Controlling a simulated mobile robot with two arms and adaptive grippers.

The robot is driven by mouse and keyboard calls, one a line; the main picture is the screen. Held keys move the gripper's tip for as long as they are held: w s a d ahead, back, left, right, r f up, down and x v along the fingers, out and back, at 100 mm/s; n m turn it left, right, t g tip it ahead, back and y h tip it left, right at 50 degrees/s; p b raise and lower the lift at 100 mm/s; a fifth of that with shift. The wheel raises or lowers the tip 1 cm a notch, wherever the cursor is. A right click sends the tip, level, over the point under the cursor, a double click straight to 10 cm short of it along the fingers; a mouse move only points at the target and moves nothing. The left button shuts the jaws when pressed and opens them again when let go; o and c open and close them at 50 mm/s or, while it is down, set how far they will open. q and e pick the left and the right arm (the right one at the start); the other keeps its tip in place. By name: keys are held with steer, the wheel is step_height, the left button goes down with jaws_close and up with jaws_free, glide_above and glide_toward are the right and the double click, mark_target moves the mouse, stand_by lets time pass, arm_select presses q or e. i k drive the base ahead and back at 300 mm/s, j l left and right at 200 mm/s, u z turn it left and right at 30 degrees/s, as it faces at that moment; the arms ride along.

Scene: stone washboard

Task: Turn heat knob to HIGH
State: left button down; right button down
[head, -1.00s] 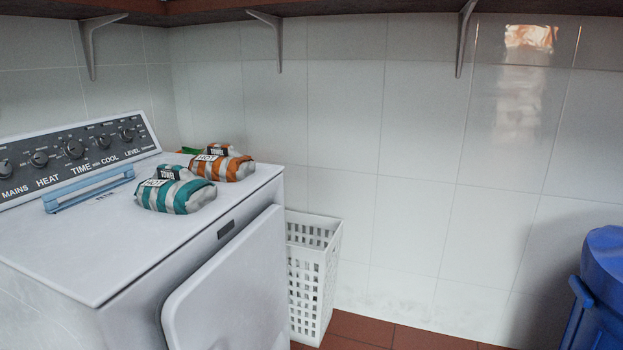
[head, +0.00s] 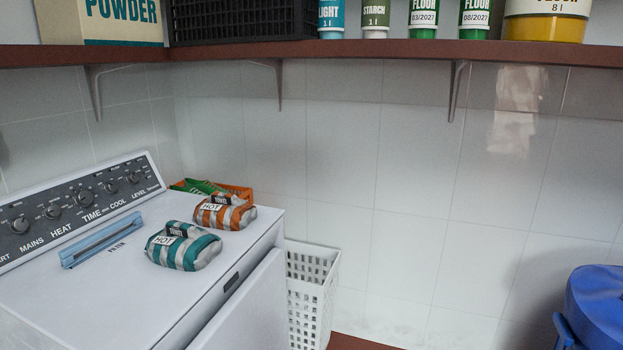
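The heat knob (head: 53,212) is a small dark round knob above the label HEAT on the sloped control panel (head: 64,236) of the white machine (head: 215,290), at the left of the head view. The mains knob (head: 20,225) is to its left and the larger time knob (head: 84,198) to its right. The marks around the heat knob are too small to read, so I cannot tell its setting. Neither of my grippers shows in the head view.
A teal striped towel bundle (head: 190,252) and an orange one (head: 231,214) lie on the machine. A blue-framed slot (head: 102,240) lies before the panel. A white laundry basket (head: 308,270) stands right of the machine, a blue bin (head: 598,300) far right. A shelf (head: 330,49) runs above.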

mark_target(52, 212)
steer(key=u, duration=1.35)
steer(key=i+l, duration=0.1)
steer(key=l, duration=0.25)
steer(key=i+l+z, duration=0.1)
steer(key=l, duration=0.3)
